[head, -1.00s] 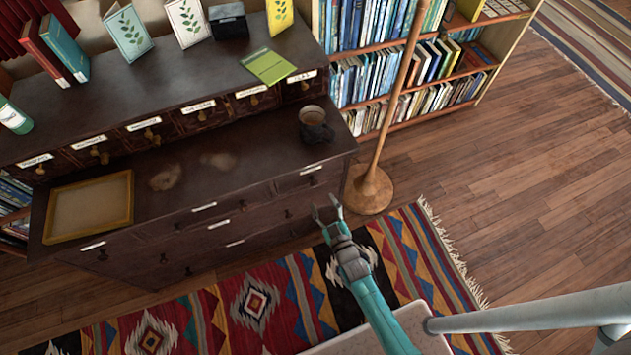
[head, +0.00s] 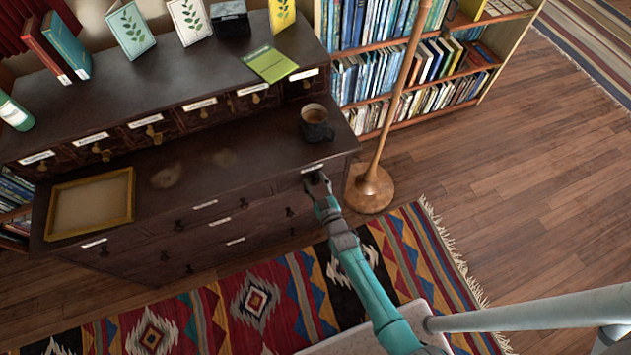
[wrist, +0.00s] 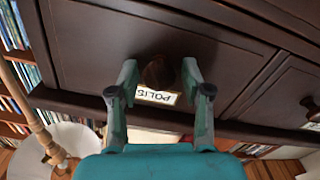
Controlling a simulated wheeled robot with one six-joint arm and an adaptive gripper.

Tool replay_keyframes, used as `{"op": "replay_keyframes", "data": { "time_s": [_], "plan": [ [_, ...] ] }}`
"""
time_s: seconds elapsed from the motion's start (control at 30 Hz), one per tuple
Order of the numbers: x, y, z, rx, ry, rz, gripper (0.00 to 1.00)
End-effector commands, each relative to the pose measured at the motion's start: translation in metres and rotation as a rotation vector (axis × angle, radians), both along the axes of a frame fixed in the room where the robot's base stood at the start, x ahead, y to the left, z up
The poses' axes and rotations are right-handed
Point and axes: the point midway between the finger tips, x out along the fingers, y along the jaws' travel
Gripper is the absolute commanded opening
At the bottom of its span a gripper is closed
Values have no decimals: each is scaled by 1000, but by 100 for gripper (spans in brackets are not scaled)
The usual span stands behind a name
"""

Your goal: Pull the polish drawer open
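The polish drawer (wrist: 90,50) is in the upper right of the dark wooden cabinet's front and looks closed. In the wrist view its dark round knob (wrist: 157,72) is at the centre, beside an upside-down white label (wrist: 157,96) reading "POLIS", its end hidden by a finger. My gripper (wrist: 160,76) has one finger on each side of the knob, with small gaps showing, so it looks open around it. In the head view my gripper (head: 317,181) is at the drawer's front, just below its label (head: 312,168), and hides the knob.
A dark mug (head: 316,130) stands on the cabinet top (head: 245,165) above the drawer. A wooden tray (head: 130,205) lies at the left. A floor lamp (head: 370,188) stands close at the right of the cabinet. A patterned rug (head: 255,300) covers the floor in front.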

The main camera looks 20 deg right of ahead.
Motion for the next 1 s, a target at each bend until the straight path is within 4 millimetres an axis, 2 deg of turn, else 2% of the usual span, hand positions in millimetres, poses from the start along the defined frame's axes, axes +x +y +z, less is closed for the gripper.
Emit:
{"op": "replay_keyframes", "data": {
  "time_s": [0.03,0.13,0.17,0.43,0.57,0.77,1.0],
  "plan": [
    [0,0,0,0,0,0,29],
    [0,0,0,0,0,0,4],
    [0,0,0,0,0,0,0],
    [-2,0,0,0,0,0,0],
    [-12,0,-1,0,1,1,0],
    [-47,0,-1,0,2,0,0],
    [-112,0,-1,0,3,0,0]
  ]
}}
